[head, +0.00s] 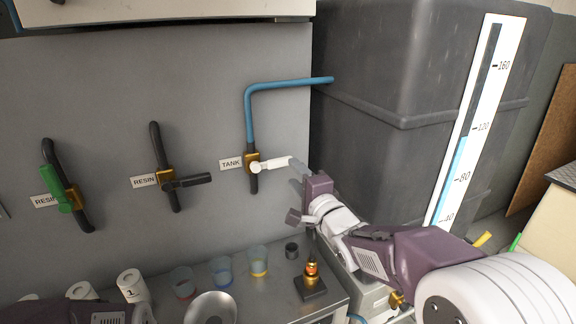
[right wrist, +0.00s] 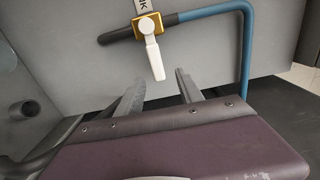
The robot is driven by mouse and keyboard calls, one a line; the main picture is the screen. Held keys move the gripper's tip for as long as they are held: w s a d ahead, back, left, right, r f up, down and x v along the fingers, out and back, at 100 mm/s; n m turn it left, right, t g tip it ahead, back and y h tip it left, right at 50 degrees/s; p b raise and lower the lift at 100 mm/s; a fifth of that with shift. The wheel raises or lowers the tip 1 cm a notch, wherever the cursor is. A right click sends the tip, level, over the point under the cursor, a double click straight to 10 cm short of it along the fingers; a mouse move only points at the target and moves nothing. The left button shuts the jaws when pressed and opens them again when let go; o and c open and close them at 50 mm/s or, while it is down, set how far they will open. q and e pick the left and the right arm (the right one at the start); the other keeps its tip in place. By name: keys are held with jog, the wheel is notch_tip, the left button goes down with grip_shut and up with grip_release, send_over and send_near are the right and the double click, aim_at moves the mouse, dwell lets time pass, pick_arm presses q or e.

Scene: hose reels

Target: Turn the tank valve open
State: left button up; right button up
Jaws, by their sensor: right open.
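The tank valve (head: 252,163) has a brass body on a dark pipe stub below a blue pipe, beside a label reading TANK (head: 231,163). Its white handle (head: 274,164) points right, across the pipe. My right gripper (head: 298,172) is at the handle's free end. In the right wrist view the white handle (right wrist: 155,62) points toward the gap between the open fingers of my right gripper (right wrist: 160,88). Its tip lies near that gap; I cannot tell whether it touches a finger. A part of my left arm shows at the bottom left of the head view, but its fingers do not.
Two RESIN valves, one with a green handle (head: 56,189) and one with a black handle (head: 188,182), are on the wall at left. A metal bench (head: 262,298) below carries cups and a bowl (head: 211,307). A large grey tank (head: 385,80) with a level gauge stands at right.

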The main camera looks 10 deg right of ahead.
aim_at(281, 165)
jog(key=w, duration=0.3)
jog(key=w+a, duration=0.1)
jog(key=w, duration=0.1)
jog(key=w+a, duration=0.1)
jog(key=w, duration=0.2)
jog(key=shift+w+a+f, duration=0.25)
jog(key=shift+w+f, duration=0.05)
grip_shut()
dwell(1.2)
